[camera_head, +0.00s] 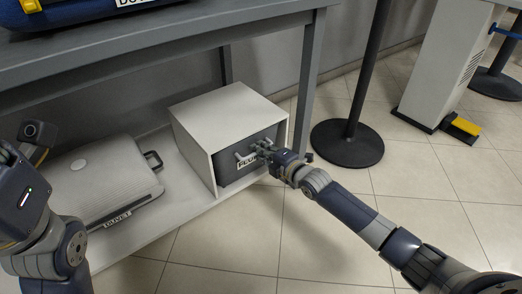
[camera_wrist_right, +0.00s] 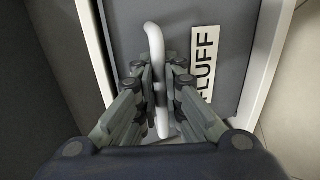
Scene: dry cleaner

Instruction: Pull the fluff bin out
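The fluff bin (camera_head: 232,173) is a dark grey drawer-like front inside a white box housing (camera_head: 211,117) on the low shelf. Its label reads FLUFF (camera_wrist_right: 206,64) in the right wrist view. A white bar handle (camera_wrist_right: 155,45) is fixed on the bin front. My right gripper (camera_head: 260,149) is at this handle; in the right wrist view its fingers (camera_wrist_right: 159,85) lie close on both sides of the bar and look closed on it. The bin front sits inside the housing's frame. My left gripper is not clearly seen; part of my left arm shows at the left edge.
A grey case labelled DUVET (camera_head: 100,180) lies on the shelf left of the housing. The dark table (camera_head: 150,45) stands above. A black post base (camera_head: 347,144) stands on the floor to the right. Tiled floor (camera_head: 240,240) in front of the bin is clear apart from my right arm.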

